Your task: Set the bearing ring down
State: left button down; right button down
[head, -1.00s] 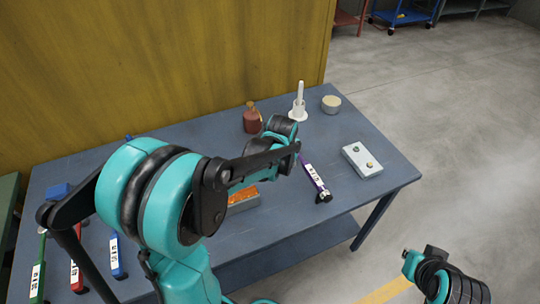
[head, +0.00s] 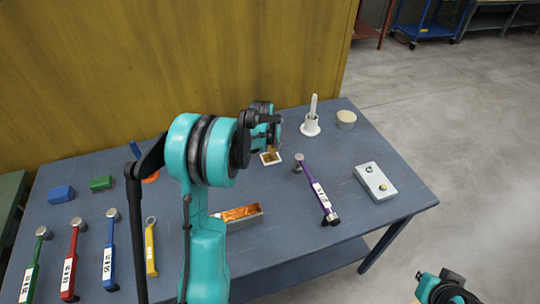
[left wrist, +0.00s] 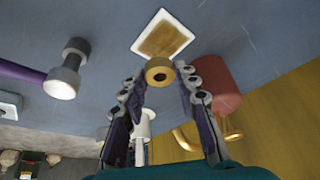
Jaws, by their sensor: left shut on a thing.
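The bearing ring (left wrist: 159,70) is a small brass-coloured ring with a dark bore. My left gripper (left wrist: 160,80) is shut on it, the ring sitting between the fingertips. In the head view my left gripper (head: 274,140) is over the back middle of the table, and the ring is hard to make out. A white-edged square pad with a brown centre (left wrist: 162,37) lies just beyond the ring; it also shows in the head view (head: 270,158). I cannot tell whether the ring touches it. My right gripper (head: 430,284) is low at the right, off the table, its fingers unclear.
A white post on a base (head: 312,122), a round tan container (head: 346,119), a purple-handled hammer (head: 318,190), a grey box (head: 375,182) and an orange-filled tray (head: 258,220) share the table (head: 290,235).

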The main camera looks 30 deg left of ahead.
aim_at(270, 159)
pick_arm(q)
jog(key=shift+a+f, duration=0.4)
jog(key=shift+a, duration=0.1)
notch_tip(270, 159, down, 4)
jog(key=shift+r+b, duration=0.25)
jog(key=shift+b, duration=0.5)
jog(key=shift+f, duration=0.15)
jog(key=shift+f, duration=0.2)
jog(key=c, duration=1.1)
grip_release()
jog(key=shift+c, duration=0.2)
jog(key=shift+r, duration=0.15)
